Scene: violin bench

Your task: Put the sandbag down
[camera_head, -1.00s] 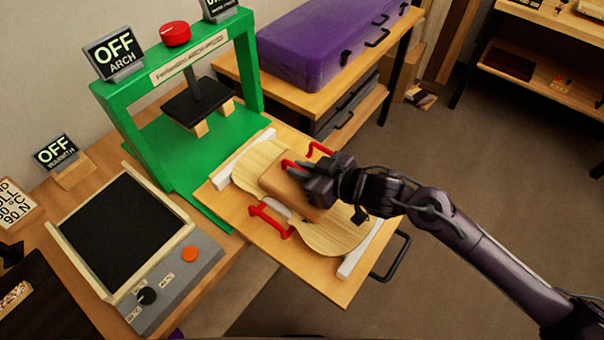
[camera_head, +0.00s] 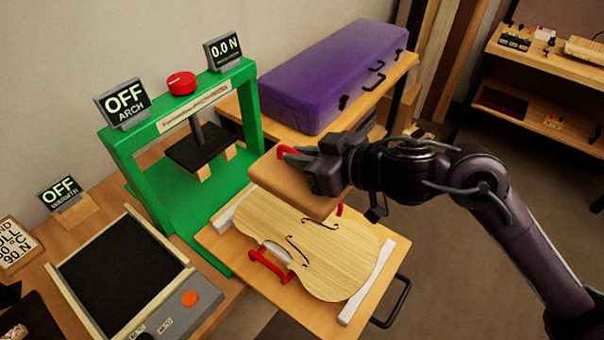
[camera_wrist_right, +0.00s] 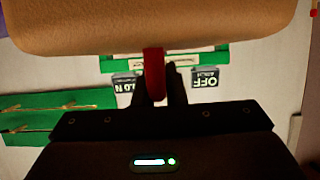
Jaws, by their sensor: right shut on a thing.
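The sandbag (camera_head: 290,186) is a tan padded block with a red handle (camera_wrist_right: 154,72). My right gripper (camera_head: 292,156) is shut on the handle, and the sandbag hangs above the violin plate (camera_head: 315,240), clear of it. The right wrist view shows the tan underside or side of the sandbag (camera_wrist_right: 150,28) across the top, with the handle between my dark fingers (camera_wrist_right: 158,88). The plate is pale wood with two f-holes and lies on a wooden board (camera_head: 240,258). The sandbag hides part of the plate's upper end. My left gripper is not in view.
A green press (camera_head: 135,170) stands behind the board, with a display reading 0.0 N (camera_head: 223,51) and an OFF sign (camera_head: 124,102). Red clamps (camera_head: 268,264) and white strips (camera_head: 366,284) flank the plate. A purple case (camera_head: 330,75) lies behind.

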